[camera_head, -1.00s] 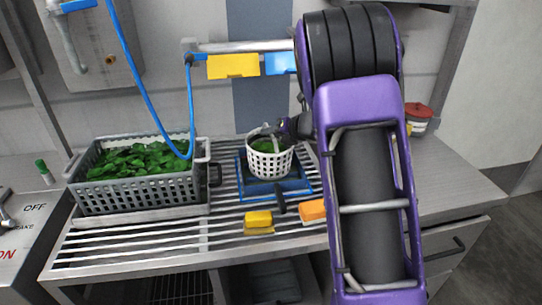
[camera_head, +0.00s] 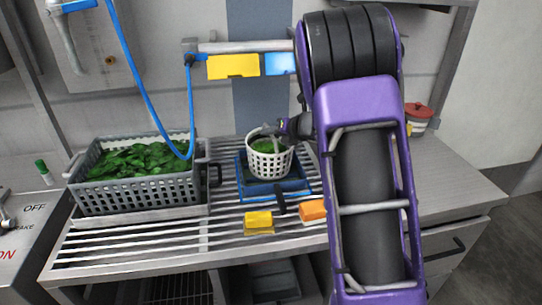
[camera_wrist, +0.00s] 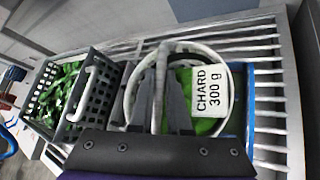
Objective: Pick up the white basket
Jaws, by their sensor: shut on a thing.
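The white basket (camera_head: 270,162) is a small round perforated tub with green leaves inside. It is over the blue tray (camera_head: 298,186) on the slatted counter; I cannot tell if it touches the tray. My gripper (camera_head: 272,131) is at its top, partly hidden by my arm. In the wrist view, my gripper's two dark fingers (camera_wrist: 161,95) are shut on the white handle that arches across the basket (camera_wrist: 212,132). A label (camera_wrist: 208,92) reading "CHARD 300 g" shows inside the rim.
A grey crate (camera_head: 140,192) of leaves stands to the left. A yellow block (camera_head: 258,220) and an orange block (camera_head: 312,209) lie in front. A blue hose (camera_head: 145,85) hangs above the crate. A red-lidded pot (camera_head: 419,112) stands at the back right.

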